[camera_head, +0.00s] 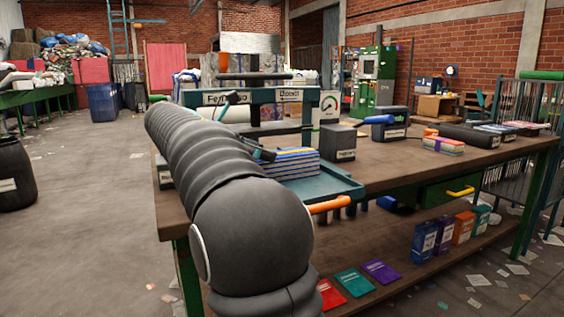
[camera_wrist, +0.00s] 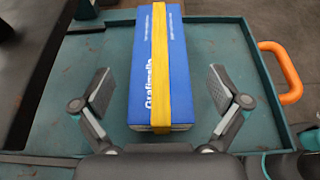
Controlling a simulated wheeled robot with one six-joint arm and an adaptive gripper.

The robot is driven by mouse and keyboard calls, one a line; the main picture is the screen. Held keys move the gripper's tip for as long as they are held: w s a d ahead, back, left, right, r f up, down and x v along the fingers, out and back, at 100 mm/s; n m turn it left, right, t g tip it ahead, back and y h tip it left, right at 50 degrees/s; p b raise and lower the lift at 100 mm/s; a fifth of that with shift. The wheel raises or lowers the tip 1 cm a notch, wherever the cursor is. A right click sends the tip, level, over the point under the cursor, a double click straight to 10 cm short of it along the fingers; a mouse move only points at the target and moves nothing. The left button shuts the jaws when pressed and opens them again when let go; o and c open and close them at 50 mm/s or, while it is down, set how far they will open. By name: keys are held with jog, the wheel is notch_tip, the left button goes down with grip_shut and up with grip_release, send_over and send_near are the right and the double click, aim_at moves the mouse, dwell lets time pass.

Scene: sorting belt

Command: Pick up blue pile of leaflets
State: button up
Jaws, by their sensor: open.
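The blue pile of leaflets (camera_wrist: 176,75) lies on a teal tray (camera_wrist: 225,45), with a yellow band running along its length and white lettering. In the wrist view my gripper (camera_wrist: 160,92) is open, with one finger on each side of the near part of the pile. Gaps show between both fingers and the pile.
The tray has an orange handle (camera_wrist: 283,72) at its right. On the wooden table (camera_head: 400,160) stand a dark box (camera_head: 338,143) and a banded stack (camera_head: 443,145). A teal frame with signs (camera_head: 250,97) stands behind the tray. Several coloured packs lie on the lower shelf.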

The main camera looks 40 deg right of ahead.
aim_at(280, 154)
jog(key=x, duration=0.4)
jog(key=shift+s+d+r+b, duration=0.1)
jog(key=shift+d+r+b, duration=0.15)
jog(key=shift+b, duration=0.15)
jog(key=c, duration=1.7)
jog(key=shift+r, duration=0.1)
